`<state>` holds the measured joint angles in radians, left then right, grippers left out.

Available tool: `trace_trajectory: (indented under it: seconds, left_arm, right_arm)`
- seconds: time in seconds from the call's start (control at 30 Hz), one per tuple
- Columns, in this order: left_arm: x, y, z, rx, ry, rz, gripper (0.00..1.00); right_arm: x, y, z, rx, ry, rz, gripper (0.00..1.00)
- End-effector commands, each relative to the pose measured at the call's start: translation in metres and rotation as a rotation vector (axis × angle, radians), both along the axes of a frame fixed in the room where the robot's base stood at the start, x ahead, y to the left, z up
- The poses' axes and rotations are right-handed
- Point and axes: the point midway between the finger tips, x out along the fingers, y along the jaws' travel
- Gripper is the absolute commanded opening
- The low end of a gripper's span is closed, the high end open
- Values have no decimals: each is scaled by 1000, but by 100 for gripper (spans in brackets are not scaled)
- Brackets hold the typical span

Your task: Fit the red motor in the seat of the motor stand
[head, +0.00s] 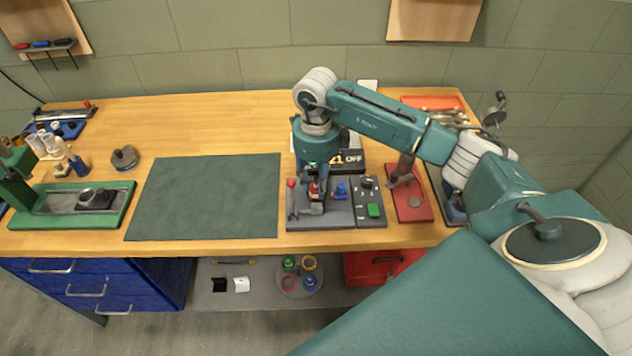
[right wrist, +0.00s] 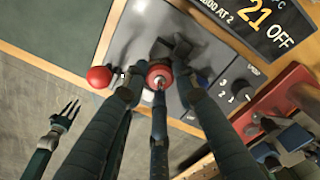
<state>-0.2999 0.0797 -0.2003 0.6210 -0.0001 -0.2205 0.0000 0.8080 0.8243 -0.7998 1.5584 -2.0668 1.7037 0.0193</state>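The red motor (right wrist: 160,74) is between the fingertips of my right gripper (right wrist: 158,82), which looks shut on it. In the head view my right gripper (head: 315,178) points down with the motor (head: 314,189) over the grey motor stand (head: 306,217). The fingers hide the seat, and I cannot tell whether the motor touches it. A red ball knob (head: 291,183) stands at the stand's left side. My left gripper (right wrist: 66,115) appears only in the right wrist view, at lower left above the floor, empty, its fingers apart.
A blue part (head: 340,190) and a panel with a green button (head: 374,210) sit right of the motor. A red base (head: 412,205) lies further right. A black "21 OFF" display (head: 350,160) stands behind. The green mat (head: 205,197) at left is clear.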

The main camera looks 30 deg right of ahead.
Motion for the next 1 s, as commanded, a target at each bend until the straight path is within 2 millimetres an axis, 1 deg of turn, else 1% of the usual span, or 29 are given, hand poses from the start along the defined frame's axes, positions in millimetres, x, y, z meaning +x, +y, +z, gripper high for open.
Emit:
trace_trajectory:
  seconds: [0.03, 0.1, 0.37, 0.47, 0.57, 0.8, 0.9, 1.0]
  left_arm:
    - [0, 0, 0, 0, 0, 0, 40]
    - [0, 0, 0, 0, 0, 0, 40]
    - [-1, 1, 0, 1, 1, 1, 40]
    - [-1, 1, 0, 1, 2, 1, 40]
    - [-1, 1, 0, 1, 1, 1, 40]
    - [-1, 1, 0, 0, 1, 0, 40]
    - [-1, 0, 0, 0, 1, 0, 40]
    - [0, 0, 0, 0, 1, 0, 40]
  right_arm:
    - [0, 0, 0, 0, 0, 0, 39]
    - [0, 0, 0, 0, 0, 0, 49]
    - [0, 0, 0, 0, 0, 0, 49]
    - [1, 0, 6, 0, -1, 0, 49]
    - [2, 0, 19, 0, -4, -1, 49]
    - [2, 0, 70, 0, -6, 0, 49]
    - [1, 0, 89, 0, -4, 0, 49]
    - [1, 0, 105, 0, -2, 0, 49]
